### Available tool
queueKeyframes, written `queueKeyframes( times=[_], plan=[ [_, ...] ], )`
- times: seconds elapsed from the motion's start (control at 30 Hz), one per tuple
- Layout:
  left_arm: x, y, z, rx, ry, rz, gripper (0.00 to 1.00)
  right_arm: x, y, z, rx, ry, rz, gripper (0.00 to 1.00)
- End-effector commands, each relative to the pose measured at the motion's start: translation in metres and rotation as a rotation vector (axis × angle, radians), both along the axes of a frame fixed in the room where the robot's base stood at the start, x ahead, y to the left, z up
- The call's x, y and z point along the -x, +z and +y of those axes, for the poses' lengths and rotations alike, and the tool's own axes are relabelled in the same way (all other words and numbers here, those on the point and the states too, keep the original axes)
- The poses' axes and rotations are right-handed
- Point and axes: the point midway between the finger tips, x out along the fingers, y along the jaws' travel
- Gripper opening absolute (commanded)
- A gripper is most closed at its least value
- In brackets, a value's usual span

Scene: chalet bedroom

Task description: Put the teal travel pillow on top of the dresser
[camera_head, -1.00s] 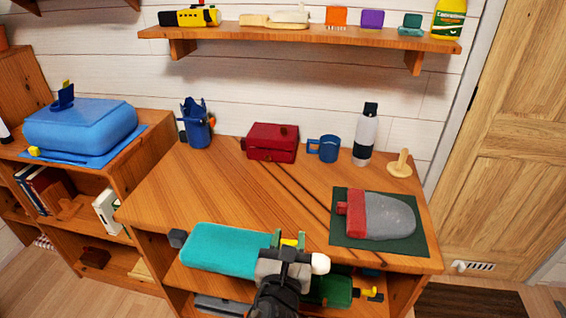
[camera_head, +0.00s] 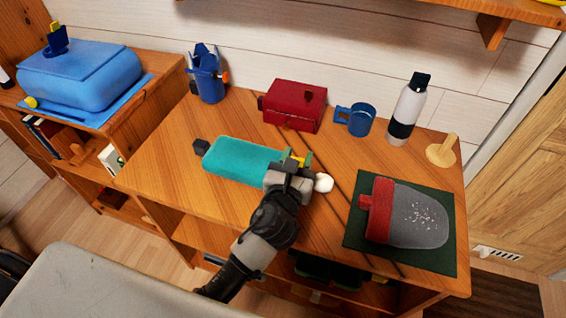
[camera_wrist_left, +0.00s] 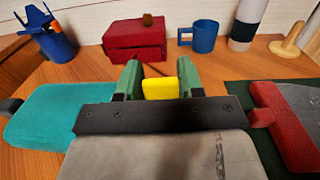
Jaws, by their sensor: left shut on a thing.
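The teal travel pillow (camera_head: 238,160) is a flat, rounded block with a dark knob at its left end. It is over the left-middle top of the wooden dresser (camera_head: 160,175); whether it touches the wood I cannot tell. My left gripper (camera_head: 298,163) is at the pillow's right end, its green fingers shut on the pillow's yellow tab. The wrist view shows the yellow tab (camera_wrist_left: 161,89) between the fingers, with the pillow (camera_wrist_left: 45,118) extending left. The gripper hides the pillow's right end. My right gripper is not in view.
Along the dresser's back stand a blue holder (camera_head: 208,80), red box (camera_head: 293,106), blue mug (camera_head: 357,120), white-and-black bottle (camera_head: 408,110) and wooden stand (camera_head: 442,150). A red-and-grey item (camera_head: 410,213) lies on a dark green mat (camera_head: 355,235) at right. The front-left top is clear.

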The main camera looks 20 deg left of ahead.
Motion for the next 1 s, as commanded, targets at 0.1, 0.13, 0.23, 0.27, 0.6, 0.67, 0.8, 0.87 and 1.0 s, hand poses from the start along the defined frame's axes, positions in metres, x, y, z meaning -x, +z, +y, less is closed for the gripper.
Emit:
queueKeyframes(
  times=[0.1, 0.13, 0.23, 0.27, 0.6, 0.67, 0.8, 0.87, 1.0],
  plan=[
    [-0.011, -0.016, 0.024, -0.004, 0.001, 0.000, 0.00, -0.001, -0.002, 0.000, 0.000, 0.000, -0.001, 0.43],
    [-0.013, -0.019, 0.029, -0.002, 0.002, 0.000, 0.00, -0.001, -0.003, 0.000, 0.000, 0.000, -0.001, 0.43],
    [-0.018, -0.027, 0.040, -0.002, 0.000, -0.001, 0.00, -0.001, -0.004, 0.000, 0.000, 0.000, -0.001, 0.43],
    [-0.019, -0.028, 0.043, -0.002, 0.000, -0.001, 0.00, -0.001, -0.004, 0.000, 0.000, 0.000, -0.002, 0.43],
    [-0.021, -0.068, 0.047, 0.003, 0.001, 0.000, 0.00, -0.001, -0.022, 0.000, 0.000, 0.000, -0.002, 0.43],
    [-0.021, -0.071, 0.047, 0.002, 0.000, 0.000, 0.00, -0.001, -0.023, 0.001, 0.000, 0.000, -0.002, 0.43],
    [-0.021, -0.070, 0.047, 0.000, -0.001, -0.002, 0.00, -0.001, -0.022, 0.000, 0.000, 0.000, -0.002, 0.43],
    [-0.021, -0.070, 0.047, 0.000, -0.001, -0.002, 0.00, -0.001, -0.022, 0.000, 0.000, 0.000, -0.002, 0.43],
    [-0.021, -0.072, 0.047, -0.001, -0.001, -0.002, 0.00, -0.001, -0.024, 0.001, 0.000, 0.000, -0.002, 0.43]
  ],
)
